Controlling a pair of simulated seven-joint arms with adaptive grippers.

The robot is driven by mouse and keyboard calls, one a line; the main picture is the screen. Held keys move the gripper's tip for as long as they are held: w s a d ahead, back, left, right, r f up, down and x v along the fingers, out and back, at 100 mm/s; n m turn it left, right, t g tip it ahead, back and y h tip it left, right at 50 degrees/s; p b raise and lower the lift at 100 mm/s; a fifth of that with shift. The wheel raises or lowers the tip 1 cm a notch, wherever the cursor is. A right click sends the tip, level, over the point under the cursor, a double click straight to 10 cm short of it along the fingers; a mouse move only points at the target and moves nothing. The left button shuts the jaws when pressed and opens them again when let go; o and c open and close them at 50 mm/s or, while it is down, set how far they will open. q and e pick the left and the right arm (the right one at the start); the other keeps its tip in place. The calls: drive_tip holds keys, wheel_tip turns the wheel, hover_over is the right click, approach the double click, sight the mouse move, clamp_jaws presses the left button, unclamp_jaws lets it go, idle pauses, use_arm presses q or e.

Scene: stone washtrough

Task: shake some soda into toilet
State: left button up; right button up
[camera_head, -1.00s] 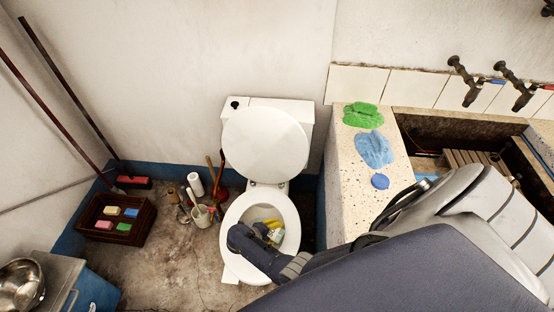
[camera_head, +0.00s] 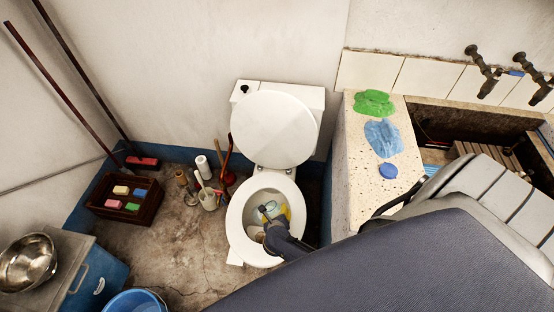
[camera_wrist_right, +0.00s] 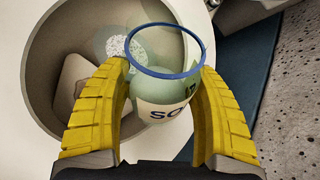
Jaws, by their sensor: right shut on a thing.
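The white toilet (camera_head: 236,222) stands against the wall with its lid (camera_head: 272,130) raised and its bowl open. My right gripper (camera_wrist_right: 163,75), with yellow ribbed fingers, is shut on a pale green jar (camera_wrist_right: 160,92) with a blue rim and a label reading "SO". The jar is over the bowl; its tilt is hard to judge. It also shows small in the head view (camera_head: 267,208). In the wrist view a speckled white patch (camera_wrist_right: 125,47) shows near the jar's mouth; I cannot tell whether it lies in the jar or in the bowl. My left gripper is out of view.
A stone trough edge (camera_head: 366,185) with green and blue cloths is right of the toilet. A toilet brush holder (camera_head: 208,200) and plunger (camera_head: 228,178) stand close on its left. A crate (camera_head: 146,213) of sponges and a blue bucket (camera_head: 134,303) are further left.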

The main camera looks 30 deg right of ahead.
drive_tip(key=shift+w+t, duration=0.15)
drive_tip(key=shift+t, duration=0.35)
drive_tip(key=shift+w+a+f+m+t+y, duration=0.3)
drive_tip(key=shift+w+m+t, duration=0.3)
drive_tip(key=shift+t, duration=0.4)
drive_tip(key=shift+w+a+f+m+t+y, duration=0.25)
drive_tip(key=shift+w+m+t, duration=0.35)
drive_tip(key=shift+t, duration=0.4)
drive_tip(key=shift+a, duration=0.1)
drive_tip(key=shift+w+r, duration=0.1)
drive_tip(key=shift+w, duration=0.05)
